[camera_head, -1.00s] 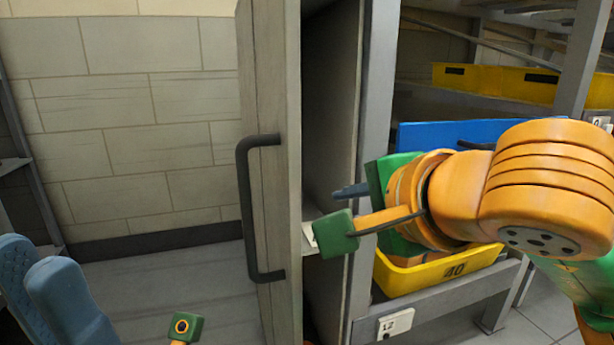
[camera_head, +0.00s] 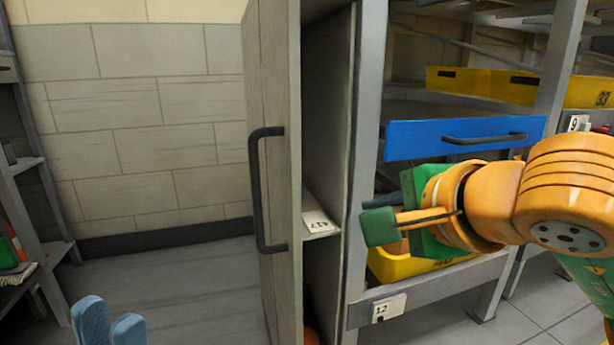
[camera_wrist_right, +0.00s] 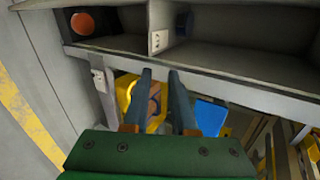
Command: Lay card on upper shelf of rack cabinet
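A small white card (camera_head: 318,222) with dark marks lies on the front of a shelf inside the tall grey rack cabinet (camera_head: 347,110). It also shows in the right wrist view (camera_wrist_right: 159,40). My right gripper (camera_head: 372,200) is outside the cabinet, right of the card and apart from it. In the right wrist view its two dark fingers (camera_wrist_right: 160,73) stand apart with nothing between them. My left gripper (camera_head: 110,318) shows only as two blue fingertips at the bottom left, slightly parted and empty. The rest of it is out of frame.
The cabinet's door (camera_head: 272,90) stands open, with a black handle (camera_head: 258,190). A blue drawer front (camera_head: 430,140) and yellow bins (camera_head: 490,85) are right of the cabinet. An orange round thing (camera_wrist_right: 82,23) sits in the lower compartment. Floor at left is clear.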

